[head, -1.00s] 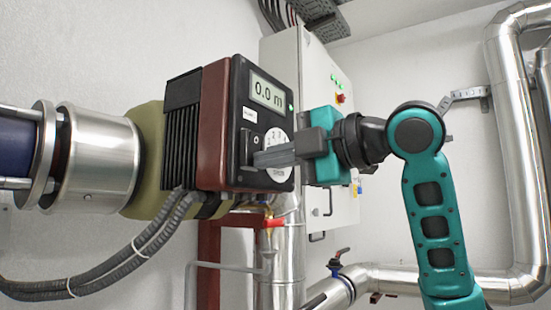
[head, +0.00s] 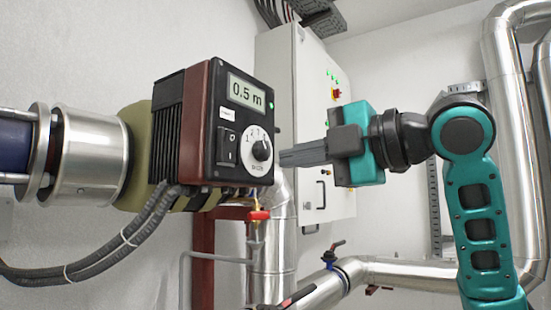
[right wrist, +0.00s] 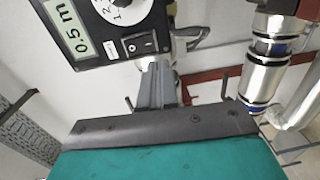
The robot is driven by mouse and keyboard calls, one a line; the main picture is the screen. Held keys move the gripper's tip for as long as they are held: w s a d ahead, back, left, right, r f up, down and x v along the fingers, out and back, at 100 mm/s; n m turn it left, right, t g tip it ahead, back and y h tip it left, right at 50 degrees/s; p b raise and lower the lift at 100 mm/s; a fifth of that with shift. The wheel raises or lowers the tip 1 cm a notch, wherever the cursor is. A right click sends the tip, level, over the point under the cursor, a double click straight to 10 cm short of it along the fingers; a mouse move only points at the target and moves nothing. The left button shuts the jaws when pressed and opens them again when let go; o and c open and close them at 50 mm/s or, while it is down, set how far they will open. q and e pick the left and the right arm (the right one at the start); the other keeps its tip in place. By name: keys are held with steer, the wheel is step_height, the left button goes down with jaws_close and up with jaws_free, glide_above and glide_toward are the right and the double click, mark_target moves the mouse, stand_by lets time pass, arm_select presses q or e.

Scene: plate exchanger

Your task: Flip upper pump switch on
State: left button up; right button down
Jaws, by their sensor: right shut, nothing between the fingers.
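The pump (head: 195,125) has a dark red housing and a black front panel. Its display (head: 246,94) reads 0.5 m and a small green light shows beside it. The black rocker switch (head: 227,147) sits on the panel below the display, left of the white dial (head: 257,150) with its black knob. The switch also shows in the right wrist view (right wrist: 141,44). My right gripper (head: 284,158) is shut and empty, to the right of the panel and apart from the switch. My left gripper is not in view.
A grey control cabinet (head: 325,150) stands behind my right gripper. A red-handled valve (head: 259,215) and silver pipes (head: 410,272) lie below. Grey cables (head: 125,240) hang under the pump. There is open space in front of the panel.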

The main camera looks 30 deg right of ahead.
steer(key=shift+f+b+v, duration=0.15)
steer(key=shift+f+v, duration=0.1)
steer(key=shift+v, duration=0.85)
steer(key=shift+f+b+v, duration=0.15)
steer(key=shift+f+v, duration=0.05)
steer(key=shift+v, duration=0.9)
steer(key=shift+s, duration=0.1)
